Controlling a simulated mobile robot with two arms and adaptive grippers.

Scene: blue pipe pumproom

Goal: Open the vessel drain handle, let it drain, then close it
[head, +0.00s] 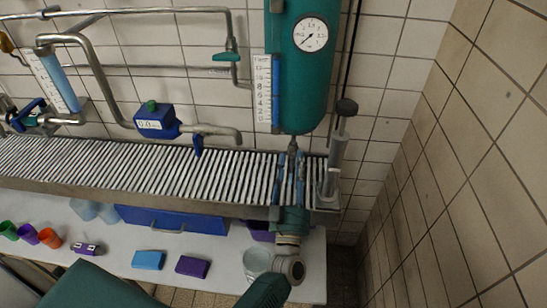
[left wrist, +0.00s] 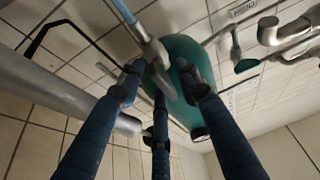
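The green vessel (head: 300,85) with a round gauge hangs on the tiled wall in the head view. Its narrow outlet (head: 293,143) points down from the rounded bottom. My left gripper (head: 290,160) reaches up from below, its blue fingers just under and around this outlet. In the left wrist view the vessel (left wrist: 181,105) is behind my spread fingers (left wrist: 160,85). A grey metal outlet part (left wrist: 157,55) lies between the fingertips, with gaps visible beside it. The drain handle cannot be told apart clearly; my fingers partly hide that area. My right gripper is not in view.
A slatted grey shelf (head: 120,170) runs along the wall beside my gripper. A grey pump-like cylinder (head: 336,155) stands close to its right. Pipes and a blue meter (head: 157,121) are to the left. A white table (head: 120,235) below holds cups and small blocks.

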